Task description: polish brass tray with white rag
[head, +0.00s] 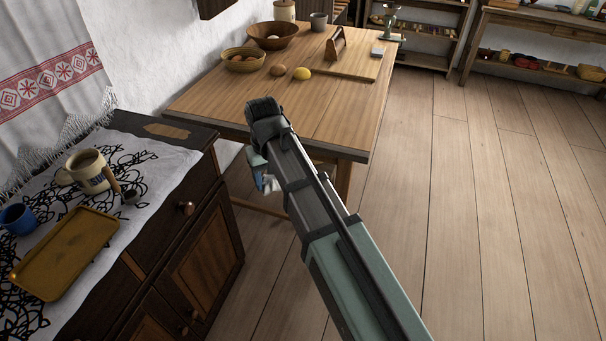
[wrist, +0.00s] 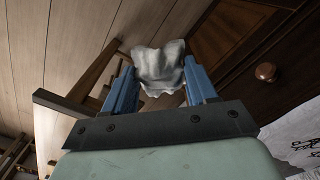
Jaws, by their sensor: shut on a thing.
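The brass tray (head: 66,254) lies flat on a patterned white cloth on the dark cabinet at the lower left of the head view. In the wrist view my gripper (wrist: 160,82) is shut on the white rag (wrist: 160,66), which bunches up between the two blue fingers. In the head view my gripper (head: 268,184) is mostly hidden behind my arm, and only a bit of the rag shows. The gripper hangs to the right of the cabinet, beside the wooden table, apart from the tray.
A beige mug (head: 86,172) stands behind the tray, with a wooden-handled tool (head: 124,190) next to it. A blue cup (head: 17,218) stands to the left. The cabinet (head: 203,262) has protruding knobs. The wooden table (head: 300,110) bears bowls. The floor at right is clear.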

